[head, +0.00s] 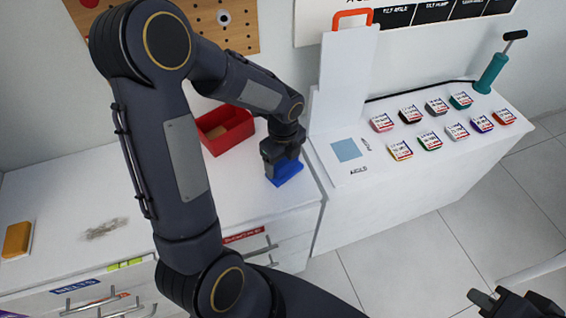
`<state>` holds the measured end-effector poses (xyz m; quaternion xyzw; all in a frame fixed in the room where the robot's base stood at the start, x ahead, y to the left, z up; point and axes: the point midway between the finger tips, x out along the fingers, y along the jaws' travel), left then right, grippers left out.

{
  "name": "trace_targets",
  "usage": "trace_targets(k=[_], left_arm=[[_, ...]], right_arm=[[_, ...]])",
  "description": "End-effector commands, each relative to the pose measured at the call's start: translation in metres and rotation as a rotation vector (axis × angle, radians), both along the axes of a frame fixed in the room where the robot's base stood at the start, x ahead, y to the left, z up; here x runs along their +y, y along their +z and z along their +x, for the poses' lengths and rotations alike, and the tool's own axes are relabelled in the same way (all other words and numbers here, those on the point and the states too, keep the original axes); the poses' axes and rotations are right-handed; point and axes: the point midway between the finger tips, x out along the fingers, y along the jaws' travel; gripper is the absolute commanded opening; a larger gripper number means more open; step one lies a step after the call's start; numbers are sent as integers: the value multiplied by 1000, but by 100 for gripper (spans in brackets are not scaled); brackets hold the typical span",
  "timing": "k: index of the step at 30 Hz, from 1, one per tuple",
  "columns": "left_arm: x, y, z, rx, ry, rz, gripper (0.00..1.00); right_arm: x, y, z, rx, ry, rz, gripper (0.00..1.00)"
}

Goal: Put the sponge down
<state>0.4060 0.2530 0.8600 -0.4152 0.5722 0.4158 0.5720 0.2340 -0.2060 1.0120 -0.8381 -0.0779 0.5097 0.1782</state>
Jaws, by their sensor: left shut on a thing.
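My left gripper (284,167) points down over the right end of the white counter. It is shut on a blue block (288,177), which looks like a sponge. The block is at or just above the counter top; I cannot tell if it touches. The gripper hides its upper part. A yellow-orange block (17,239), also sponge-like, lies at the counter's far left. My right gripper (490,301) is at the bottom right, partly cut off, above the floor; its opening is unclear.
A red open bin (225,129) stands behind the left gripper. A grey smudge (105,229) marks the counter (60,195). A white side unit (400,205) holds several small labelled tins (430,140) and a teal pump (491,73). Drawers with handles line the counter's front.

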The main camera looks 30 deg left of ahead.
Motion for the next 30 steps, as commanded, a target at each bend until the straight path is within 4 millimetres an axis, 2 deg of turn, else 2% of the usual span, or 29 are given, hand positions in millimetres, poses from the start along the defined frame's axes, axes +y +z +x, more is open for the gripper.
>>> trace_targets(k=[3,14,15,20,30], left_arm=[[0,-11,-1,1,0,0,54],[0,-15,-1,0,1,0,54],[0,-16,-1,0,1,0,74],[0,-15,-1,0,1,-1,94],[0,-13,-1,1,1,0,94]], right_arm=[[0,-1,0,0,0,0,0],[0,-4,0,0,0,0,0],[0,-4,0,0,0,0,0],[0,-3,0,0,0,0,0],[0,-2,0,0,0,0,0]])
